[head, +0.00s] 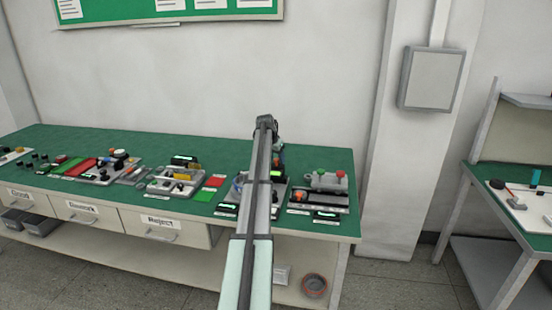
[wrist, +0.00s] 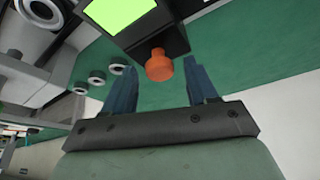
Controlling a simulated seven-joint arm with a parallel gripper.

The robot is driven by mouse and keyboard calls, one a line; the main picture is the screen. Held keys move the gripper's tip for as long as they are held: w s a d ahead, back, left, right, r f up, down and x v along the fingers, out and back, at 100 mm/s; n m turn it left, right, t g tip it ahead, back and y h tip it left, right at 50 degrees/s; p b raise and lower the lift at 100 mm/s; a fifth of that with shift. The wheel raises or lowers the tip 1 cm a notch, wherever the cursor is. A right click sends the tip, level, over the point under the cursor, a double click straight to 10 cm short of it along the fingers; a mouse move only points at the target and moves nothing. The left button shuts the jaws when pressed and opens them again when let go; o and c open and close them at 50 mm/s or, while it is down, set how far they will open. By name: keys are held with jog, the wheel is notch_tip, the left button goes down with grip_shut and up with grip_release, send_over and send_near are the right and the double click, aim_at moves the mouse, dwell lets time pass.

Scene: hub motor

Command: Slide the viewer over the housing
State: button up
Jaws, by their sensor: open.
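My gripper (wrist: 159,68) shows in the wrist view with its two blue fingers apart and nothing held between them. An orange knob (wrist: 159,66) lies beyond the fingertips, in line with the gap. It is on the front of a black box with a bright green screen (wrist: 116,12), which may be the viewer. Grey metal blocks (wrist: 38,65) stand at the left of the wrist view; I cannot tell whether one is the housing. In the head view my arm hides much of the station behind it, and the fingers are not clear.
The green bench (head: 330,228) holds several stations with small parts. A second table (head: 520,205) is at far right.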

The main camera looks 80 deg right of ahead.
jog(key=shift+c, duration=0.3)
grip_shut()
dwell(0.3)
